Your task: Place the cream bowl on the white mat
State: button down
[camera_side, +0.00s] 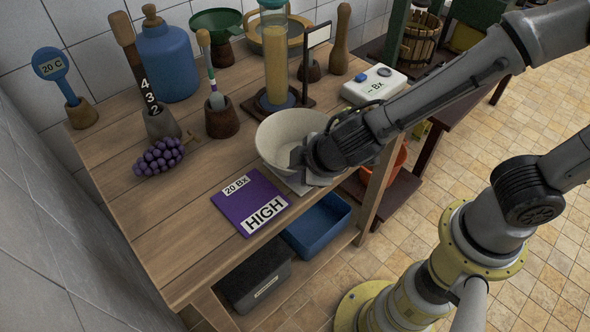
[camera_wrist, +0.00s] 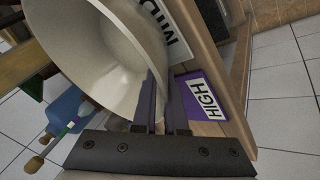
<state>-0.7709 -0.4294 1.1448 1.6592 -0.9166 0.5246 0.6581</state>
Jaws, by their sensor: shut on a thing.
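The cream bowl (camera_side: 284,136) is near the table's front edge in the side view, roughly upright. It fills the upper left of the wrist view (camera_wrist: 95,50). My gripper (camera_side: 299,160) is shut on the bowl's near rim; its fingers (camera_wrist: 160,108) show at the bowl wall in the wrist view. The white mat (camera_side: 303,185) shows as a strip below the bowl and gripper, the rest hidden. In the wrist view a lettered part of it (camera_wrist: 174,32) shows beyond the rim. I cannot tell whether the bowl touches the mat.
A purple mat marked HIGH (camera_side: 250,203) lies left of the bowl. A filled glass cylinder (camera_side: 276,60) stands behind it, and a white meter (camera_side: 374,85) sits to the right. Purple grapes (camera_side: 160,157) and a wooden cup (camera_side: 222,120) are to the left. The front left tabletop is clear.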

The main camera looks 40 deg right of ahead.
jog(key=shift+w, duration=0.1)
jog(key=c, duration=1.4)
grip_release()
jog(key=shift+f, duration=0.15)
jog(key=o, duration=0.4)
jog(key=shift+o, duration=0.2)
jog(key=v, duration=1.2)
jog(key=s+d+r+m+g, duration=0.15)
jog(key=d+r+m, duration=0.3)
jog(key=d, duration=0.75)
jog(key=s+d+r+m, duration=0.1)
jog(key=s+d+m, duration=0.4)
jog(key=s+d, duration=0.2)
jog(key=shift+s+d+r, duration=0.15)
jog(key=shift+s+d, duration=0.25)
jog(key=shift+s, duration=0.4)
